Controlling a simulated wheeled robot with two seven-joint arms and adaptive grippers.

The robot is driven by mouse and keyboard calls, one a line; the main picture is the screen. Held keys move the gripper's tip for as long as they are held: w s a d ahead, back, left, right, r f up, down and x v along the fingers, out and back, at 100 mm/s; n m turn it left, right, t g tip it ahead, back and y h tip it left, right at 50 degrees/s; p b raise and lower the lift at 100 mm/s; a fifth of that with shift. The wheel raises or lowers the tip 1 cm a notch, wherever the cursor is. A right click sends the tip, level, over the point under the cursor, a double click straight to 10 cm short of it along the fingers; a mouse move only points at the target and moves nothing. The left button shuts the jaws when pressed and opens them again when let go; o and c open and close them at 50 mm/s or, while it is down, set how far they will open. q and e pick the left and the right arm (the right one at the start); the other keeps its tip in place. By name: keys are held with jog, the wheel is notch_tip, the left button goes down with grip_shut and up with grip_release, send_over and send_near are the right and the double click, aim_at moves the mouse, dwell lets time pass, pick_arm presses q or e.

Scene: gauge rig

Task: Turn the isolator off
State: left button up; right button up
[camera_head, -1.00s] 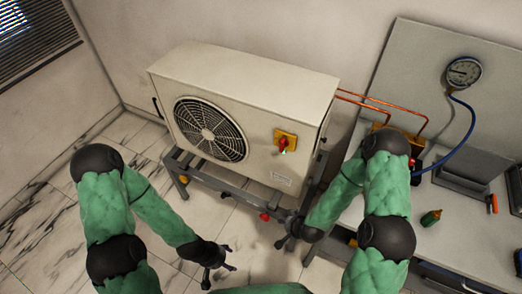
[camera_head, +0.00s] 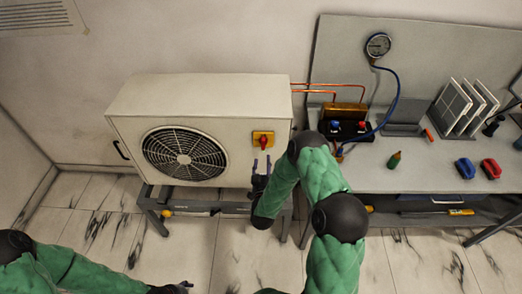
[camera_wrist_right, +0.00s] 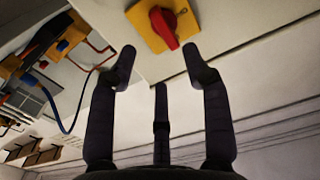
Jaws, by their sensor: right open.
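The isolator is a red rotary knob (camera_head: 263,140) on a yellow plate (camera_head: 257,133), on the right part of the front of a cream fan unit (camera_head: 215,108). The knob's handle looks roughly upright in the head view. The red knob also shows at the top of the right wrist view (camera_wrist_right: 165,28). My right gripper (camera_head: 262,164) is just below the isolator, open and empty, fingers pointing up toward it. In the right wrist view its spread fingertips (camera_wrist_right: 158,68) are apart from the knob. My left gripper (camera_head: 183,286) is barely visible at the bottom edge.
The unit stands on a dark metal frame (camera_head: 185,206). Copper pipes (camera_head: 315,86) join unit and bench.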

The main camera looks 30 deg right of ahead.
aim_at(264, 147)
jog(key=x, duration=0.8)
jog(key=shift+w, duration=0.2)
grip_shut()
